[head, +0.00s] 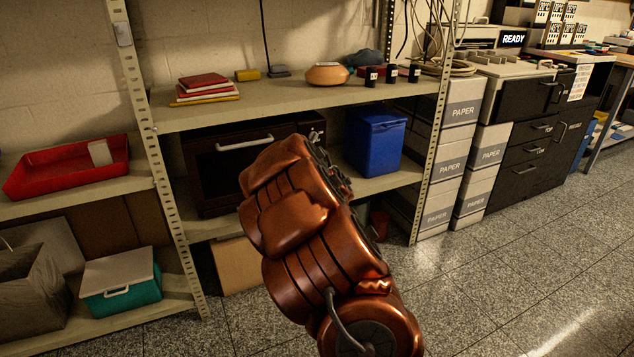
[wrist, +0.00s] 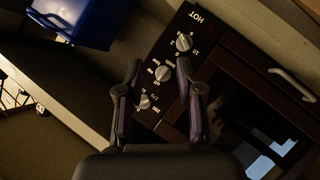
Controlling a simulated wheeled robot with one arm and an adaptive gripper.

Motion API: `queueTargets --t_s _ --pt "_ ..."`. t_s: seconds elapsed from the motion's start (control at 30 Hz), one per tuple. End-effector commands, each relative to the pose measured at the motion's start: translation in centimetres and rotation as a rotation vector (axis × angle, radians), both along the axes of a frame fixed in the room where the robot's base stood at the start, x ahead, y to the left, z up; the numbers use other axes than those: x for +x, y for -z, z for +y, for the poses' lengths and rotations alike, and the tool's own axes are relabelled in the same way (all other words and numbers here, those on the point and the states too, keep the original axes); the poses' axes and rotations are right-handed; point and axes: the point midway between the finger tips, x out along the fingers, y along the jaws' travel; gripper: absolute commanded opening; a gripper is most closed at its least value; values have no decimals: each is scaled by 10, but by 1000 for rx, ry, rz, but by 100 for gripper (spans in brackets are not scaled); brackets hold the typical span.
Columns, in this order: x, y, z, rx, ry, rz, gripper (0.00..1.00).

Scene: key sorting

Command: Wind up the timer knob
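A blue bin (head: 374,140) stands right of the oven and shows at the upper left of the wrist view (wrist: 80,18). The oven door handle (head: 244,143) sticks out. A shelf board (head: 290,97) runs above, with a metal post (head: 150,130) at left. Floor is clear at right.

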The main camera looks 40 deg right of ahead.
Motion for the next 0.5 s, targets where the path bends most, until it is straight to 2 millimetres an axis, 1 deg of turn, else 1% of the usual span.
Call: queueTargets --t_s 0.03,0.1,0.2,0.33,0.4,0.5 --pt "5 11 -14 -24 -31 -22 36" --pt "15 19 -26 -63 -89 -64 36" --pt "28 34 -37 -104 -179 -134 36" --pt "39 50 -40 -138 -289 -228 36" --pt "41 58 -39 -148 -336 -276 36" --pt "43 65 -35 -157 -390 -333 36"
